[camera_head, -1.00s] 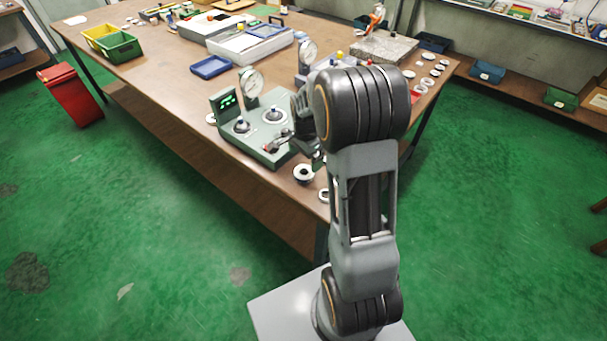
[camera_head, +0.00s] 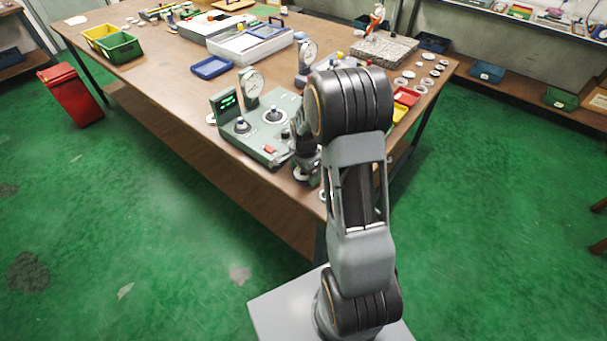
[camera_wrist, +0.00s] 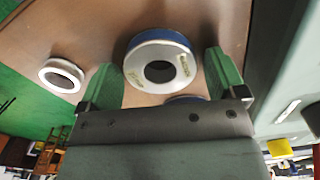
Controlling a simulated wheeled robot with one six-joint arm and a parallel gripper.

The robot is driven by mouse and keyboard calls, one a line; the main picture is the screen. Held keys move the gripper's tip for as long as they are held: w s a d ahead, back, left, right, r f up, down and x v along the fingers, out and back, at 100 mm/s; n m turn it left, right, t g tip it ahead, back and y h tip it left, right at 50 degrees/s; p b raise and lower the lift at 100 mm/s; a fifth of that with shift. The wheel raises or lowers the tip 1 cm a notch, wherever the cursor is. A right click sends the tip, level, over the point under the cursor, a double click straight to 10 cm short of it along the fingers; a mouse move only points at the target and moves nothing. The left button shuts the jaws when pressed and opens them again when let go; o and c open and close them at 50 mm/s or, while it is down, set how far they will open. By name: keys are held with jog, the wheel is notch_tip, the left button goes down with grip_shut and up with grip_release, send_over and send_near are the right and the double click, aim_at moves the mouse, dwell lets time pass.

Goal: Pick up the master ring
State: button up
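The ring between my fingers in the wrist view, a thick ring with a white lettered face and a blue outer band (camera_wrist: 150,52), looks like the master ring. It lies on the brown table. My gripper (camera_wrist: 161,62) is open, with one green finger on either side of the ring and gaps visible. I cannot tell its height above the table. In the head view a ring (camera_head: 301,175) shows below my gripper (camera_head: 306,163), mostly covered by it. A second blue-edged thing (camera_wrist: 183,99) is mostly hidden behind the gripper body.
A plain white ring (camera_wrist: 62,76) lies left of the fingers near the table edge. The green gauge fixture (camera_head: 262,125) with dials stands just left of my gripper. A blue tray (camera_head: 211,67) and a grey granite plate (camera_head: 385,48) are farther back.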

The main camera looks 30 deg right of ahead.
jog(key=c, duration=1.1)
jog(key=shift+r, duration=0.15)
